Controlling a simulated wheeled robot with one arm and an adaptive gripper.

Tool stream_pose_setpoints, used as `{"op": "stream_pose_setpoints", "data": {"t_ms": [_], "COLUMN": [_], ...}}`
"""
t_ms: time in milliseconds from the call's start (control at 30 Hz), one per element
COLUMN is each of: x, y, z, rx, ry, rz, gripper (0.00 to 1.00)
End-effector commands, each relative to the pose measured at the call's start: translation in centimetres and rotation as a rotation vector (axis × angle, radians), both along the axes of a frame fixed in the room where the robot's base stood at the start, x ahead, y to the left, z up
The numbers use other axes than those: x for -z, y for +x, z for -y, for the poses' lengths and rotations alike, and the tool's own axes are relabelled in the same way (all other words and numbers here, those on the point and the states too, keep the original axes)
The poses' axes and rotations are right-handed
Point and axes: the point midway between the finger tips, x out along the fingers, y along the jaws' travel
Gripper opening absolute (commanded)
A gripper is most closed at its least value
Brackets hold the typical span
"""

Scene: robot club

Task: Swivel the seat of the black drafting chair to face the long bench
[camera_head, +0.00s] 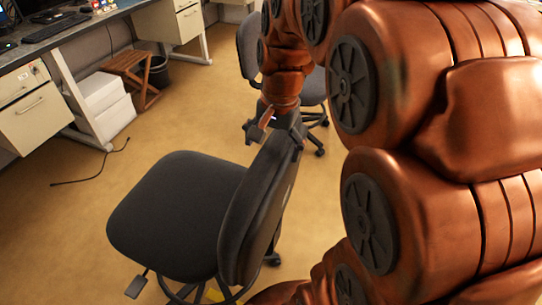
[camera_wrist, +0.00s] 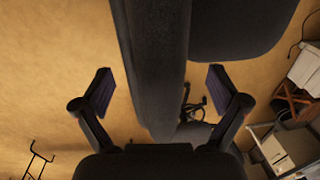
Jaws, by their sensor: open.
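The black drafting chair stands in the middle of the head view, its seat (camera_head: 178,212) reaching left from its upright backrest (camera_head: 262,200). My gripper (camera_head: 275,128) is at the top of the backrest. In the wrist view the backrest (camera_wrist: 158,45) runs between the two spread fingers of my gripper (camera_wrist: 158,85), with a gap showing on each side. The seat (camera_wrist: 235,30) is at the upper right there. The long bench (camera_head: 70,35) is at the upper left, beyond the seat. My arm hides part of the chair's right side and base.
Another dark chair (camera_head: 248,48) stands behind my arm, partly hidden. White boxes (camera_head: 103,105), a wooden stool (camera_head: 133,72) and a dark bin (camera_head: 158,72) are by the bench. A black cable (camera_head: 95,177) lies on the floor. Floor left of the seat is mostly clear.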

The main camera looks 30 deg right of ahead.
Motion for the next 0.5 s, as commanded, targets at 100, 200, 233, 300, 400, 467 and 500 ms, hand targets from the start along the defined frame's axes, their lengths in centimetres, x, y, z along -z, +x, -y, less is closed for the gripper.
{"op": "stream_pose_setpoints", "data": {"t_ms": [100,200,233,300,400,467,500], "x": [-2.2,-3.7,-4.2,-5.1,-6.1,-6.6,-6.8], "y": [-0.1,-0.3,-0.3,-0.3,-0.5,-0.6,-0.6], "z": [0.2,0.2,0.3,0.4,0.4,0.4,0.4], "rx": [-0.001,0.0,0.0,0.001,0.0,0.0,0.0], "ry": [-0.002,-0.001,-0.001,-0.002,0.0,0.0,0.0], "rz": [0.005,0.002,0.002,0.005,0.0,0.0,0.001], "gripper": [0.97,0.97,0.97,0.97,0.97,0.97,0.97]}}
